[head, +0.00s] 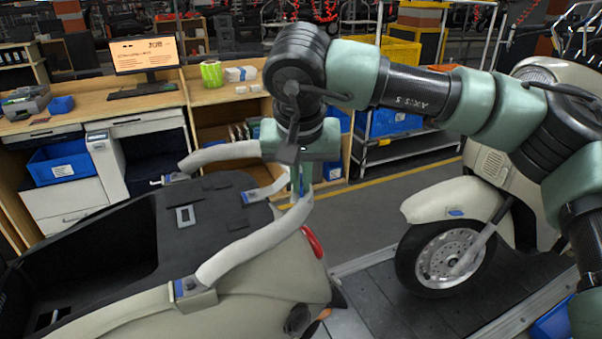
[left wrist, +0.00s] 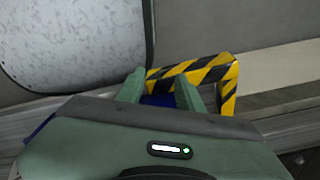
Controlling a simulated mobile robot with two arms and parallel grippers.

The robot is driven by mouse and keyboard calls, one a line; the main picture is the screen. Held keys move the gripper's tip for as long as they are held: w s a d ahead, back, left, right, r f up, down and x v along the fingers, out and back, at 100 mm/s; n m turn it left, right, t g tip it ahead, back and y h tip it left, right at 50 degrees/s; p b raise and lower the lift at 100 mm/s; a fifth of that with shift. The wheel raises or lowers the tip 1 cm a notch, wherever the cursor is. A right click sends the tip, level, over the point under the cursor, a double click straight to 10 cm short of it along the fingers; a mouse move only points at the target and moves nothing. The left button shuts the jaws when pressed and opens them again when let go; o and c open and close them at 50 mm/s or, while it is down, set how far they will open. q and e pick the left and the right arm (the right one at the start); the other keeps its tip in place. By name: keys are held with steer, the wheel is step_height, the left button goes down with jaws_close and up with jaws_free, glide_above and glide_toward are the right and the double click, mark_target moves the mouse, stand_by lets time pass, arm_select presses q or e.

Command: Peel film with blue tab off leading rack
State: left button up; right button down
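The leading scooter's rack has pale curved rails (head: 250,240) over its dark open rear body (head: 120,250). The rails have a whitish covering; I cannot tell film from rail surface.
A second cream scooter (head: 470,200) stands behind on the slat conveyor (head: 400,305). A workbench (head: 100,105) with a monitor (head: 146,56) is at the back left. A yellow-black striped frame (left wrist: 205,75) stands just beyond my left fingers.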

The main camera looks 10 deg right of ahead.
steer(key=shift+p+v, duration=0.8)
steer(key=shift+v, duration=1.6)
steer(key=shift+s, duration=0.2)
steer(key=shift+s+r+p, duration=0.2)
steer(key=shift+r+p, duration=0.15)
steer(key=shift+r, duration=0.2)
steer(key=s+p+v, duration=0.1)
steer(key=p+v, duration=0.2)
steer(key=v, duration=0.3)
steer(key=shift+s+a, duration=0.15)
steer(key=shift+a, duration=0.05)
steer(key=shift+r, duration=0.2)
steer(key=s+p+v, duration=0.1)
steer(key=p+v, duration=0.3)
steer(key=v, duration=0.3)
steer(key=shift+s, duration=0.2)
